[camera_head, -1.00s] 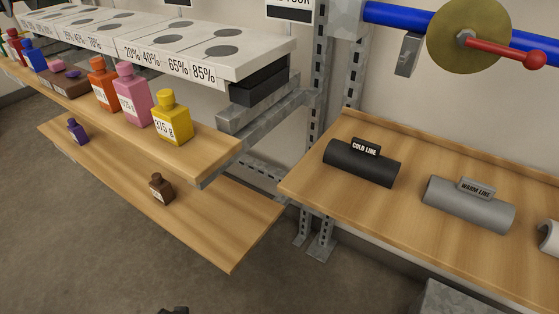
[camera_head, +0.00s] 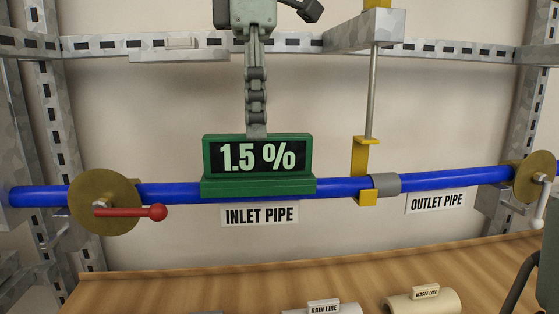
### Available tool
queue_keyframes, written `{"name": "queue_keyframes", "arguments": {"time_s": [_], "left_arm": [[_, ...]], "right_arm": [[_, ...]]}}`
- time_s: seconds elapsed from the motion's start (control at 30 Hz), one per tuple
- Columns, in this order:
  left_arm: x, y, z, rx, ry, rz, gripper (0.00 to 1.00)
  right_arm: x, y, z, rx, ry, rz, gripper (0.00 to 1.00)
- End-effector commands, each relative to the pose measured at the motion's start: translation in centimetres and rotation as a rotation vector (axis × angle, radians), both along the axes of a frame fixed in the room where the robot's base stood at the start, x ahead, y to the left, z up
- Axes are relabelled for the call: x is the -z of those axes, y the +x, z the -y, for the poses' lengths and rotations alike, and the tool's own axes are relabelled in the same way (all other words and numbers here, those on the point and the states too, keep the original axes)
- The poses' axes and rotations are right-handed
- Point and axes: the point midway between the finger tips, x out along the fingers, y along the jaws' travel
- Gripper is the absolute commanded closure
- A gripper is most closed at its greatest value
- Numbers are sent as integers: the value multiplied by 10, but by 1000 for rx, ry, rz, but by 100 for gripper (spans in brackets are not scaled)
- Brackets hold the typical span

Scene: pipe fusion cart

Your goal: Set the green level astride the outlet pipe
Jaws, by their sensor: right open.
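The green level (camera_head: 257,187) has a dark display reading 1.5 %. It sits upright over the blue inlet pipe (camera_head: 170,194), above the "INLET PIPE" label, and hides the pipe behind it. The blue outlet pipe (camera_head: 452,179) runs to the right of a grey coupling (camera_head: 386,184), above the "OUTLET PIPE" label, with nothing astride it. My left gripper is out of view.
A grey-green hoist (camera_head: 252,14) hangs a chain (camera_head: 257,85) down to the level's top; I cannot tell if they join. A yellow clamp (camera_head: 361,158) is at the coupling. Brass discs with a red handle (camera_head: 150,212) and white handle (camera_head: 541,205) flank the pipes. Wooden shelf (camera_head: 200,285) below.

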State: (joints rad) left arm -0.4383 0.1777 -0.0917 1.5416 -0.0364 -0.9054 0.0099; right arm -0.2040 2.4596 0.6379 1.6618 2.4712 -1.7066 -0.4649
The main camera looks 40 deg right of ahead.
Motion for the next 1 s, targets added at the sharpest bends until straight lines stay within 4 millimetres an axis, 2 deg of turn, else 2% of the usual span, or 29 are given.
{"name": "queue_keyframes", "arguments": {"time_s": [0.33, 0.6, 0.9, 1.0], "left_arm": [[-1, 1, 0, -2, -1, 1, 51], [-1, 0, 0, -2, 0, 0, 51], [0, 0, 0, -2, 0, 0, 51], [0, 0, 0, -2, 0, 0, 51]], "right_arm": [[34, 1, 3, -1, 0, -1, 34], [72, 4, 9, -1, -1, -1, 34], [78, 4, 9, 1, 0, 1, 34], [78, 4, 9, 1, 0, 1, 46]]}}
